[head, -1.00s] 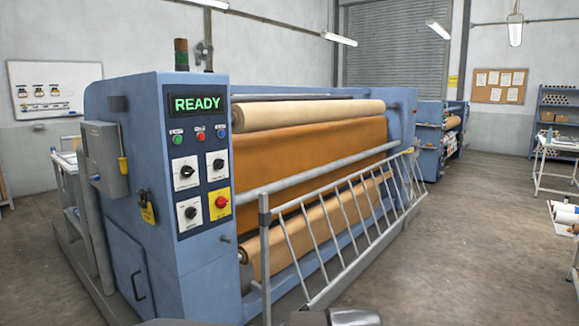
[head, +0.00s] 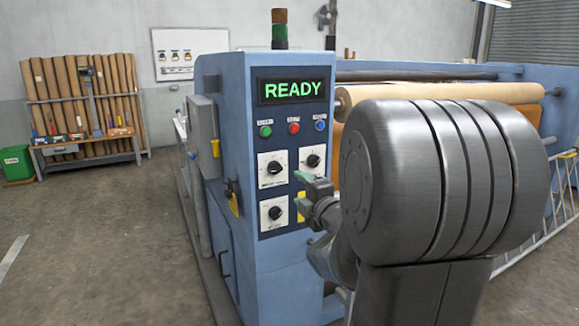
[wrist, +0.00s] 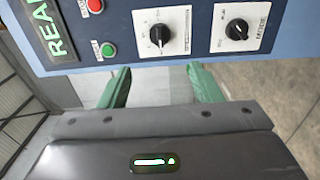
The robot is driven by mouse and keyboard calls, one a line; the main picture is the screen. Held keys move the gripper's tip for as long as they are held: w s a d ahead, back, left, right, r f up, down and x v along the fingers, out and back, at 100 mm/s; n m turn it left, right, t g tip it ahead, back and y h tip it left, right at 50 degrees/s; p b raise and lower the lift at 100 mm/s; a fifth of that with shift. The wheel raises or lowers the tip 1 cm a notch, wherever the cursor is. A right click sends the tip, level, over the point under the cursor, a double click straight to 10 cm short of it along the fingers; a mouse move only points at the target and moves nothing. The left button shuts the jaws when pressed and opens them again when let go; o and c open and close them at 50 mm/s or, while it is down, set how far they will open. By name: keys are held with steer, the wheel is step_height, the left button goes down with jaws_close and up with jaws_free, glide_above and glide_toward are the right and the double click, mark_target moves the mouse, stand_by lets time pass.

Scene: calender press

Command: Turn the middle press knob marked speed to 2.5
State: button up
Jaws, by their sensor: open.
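The press control panel (head: 292,192) carries three black knobs on white plates: an upper-left knob (head: 274,168), an upper-right knob (head: 313,161) and a lower-left knob (head: 275,213). Nothing is touched visibly.
A green button (head: 265,131), red button (head: 294,128) and blue button (head: 320,125) sit below the READY display (head: 292,89). A yellow plate (head: 300,206) is mostly hidden behind my arm.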

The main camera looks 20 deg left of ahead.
mark_target(277, 170)
steer(key=p+x, duration=0.2)
steer(key=x, duration=1.1)
steer(key=shift+w+a, duration=0.15)
steer(key=c, duration=1)
